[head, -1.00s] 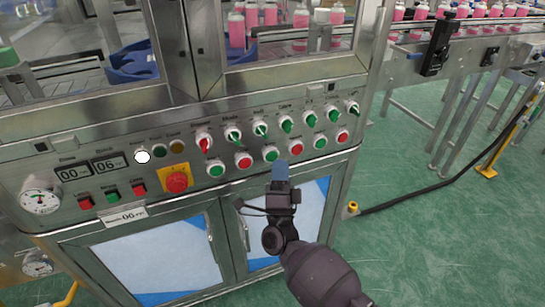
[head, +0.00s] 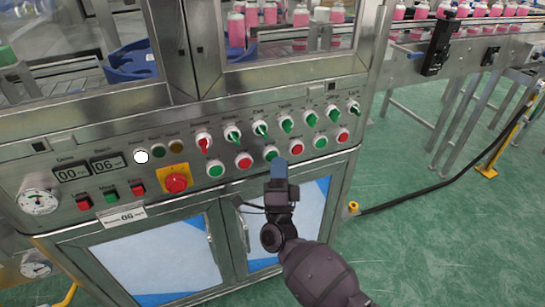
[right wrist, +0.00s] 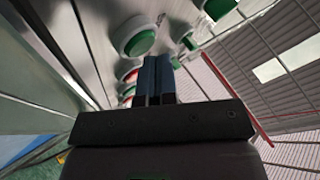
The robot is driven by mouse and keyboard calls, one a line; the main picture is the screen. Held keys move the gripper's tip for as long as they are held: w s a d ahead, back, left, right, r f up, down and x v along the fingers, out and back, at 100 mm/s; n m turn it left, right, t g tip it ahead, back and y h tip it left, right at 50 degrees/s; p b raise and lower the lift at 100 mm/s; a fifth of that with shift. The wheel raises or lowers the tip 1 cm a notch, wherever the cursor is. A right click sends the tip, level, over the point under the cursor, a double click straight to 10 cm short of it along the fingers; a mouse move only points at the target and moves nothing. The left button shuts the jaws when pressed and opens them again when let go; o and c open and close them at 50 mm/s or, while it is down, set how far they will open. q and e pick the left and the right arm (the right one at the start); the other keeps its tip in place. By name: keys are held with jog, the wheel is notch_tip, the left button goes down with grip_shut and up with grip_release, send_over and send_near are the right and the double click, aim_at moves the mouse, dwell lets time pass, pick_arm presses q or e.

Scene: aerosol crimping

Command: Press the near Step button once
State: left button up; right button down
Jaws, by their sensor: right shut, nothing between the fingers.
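The task's Step button cannot be singled out by its label, which is too small to read. A lower row of green and red round buttons in white rings runs along the panel. My right gripper (head: 279,164) is shut and empty, its blue fingertips in front of the panel at a green button (head: 270,153) and partly covering its lower right edge. Contact cannot be told. In the right wrist view the shut fingers (right wrist: 158,62) point at the panel, with a green button (right wrist: 138,38) above left of their tips. My left gripper is not in view.
A row of green and red selector knobs (head: 261,128) sits just above the buttons. A red emergency button (head: 177,183) on a yellow plate is to the left. Cabinet doors (head: 155,263) with handles lie below. Green floor (head: 430,220) is open at the right, crossed by a black cable.

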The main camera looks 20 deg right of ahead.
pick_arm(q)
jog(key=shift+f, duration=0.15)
pick_arm(e)
jog(key=shift+w, duration=0.4)
dwell(0.4)
jog(key=shift+s, duration=0.85)
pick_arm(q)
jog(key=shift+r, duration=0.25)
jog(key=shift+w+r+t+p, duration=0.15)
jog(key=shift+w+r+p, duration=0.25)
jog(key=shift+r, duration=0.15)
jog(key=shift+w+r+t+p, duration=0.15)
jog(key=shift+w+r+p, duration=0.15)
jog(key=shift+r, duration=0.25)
pick_arm(e)
jog(key=s, duration=0.5)
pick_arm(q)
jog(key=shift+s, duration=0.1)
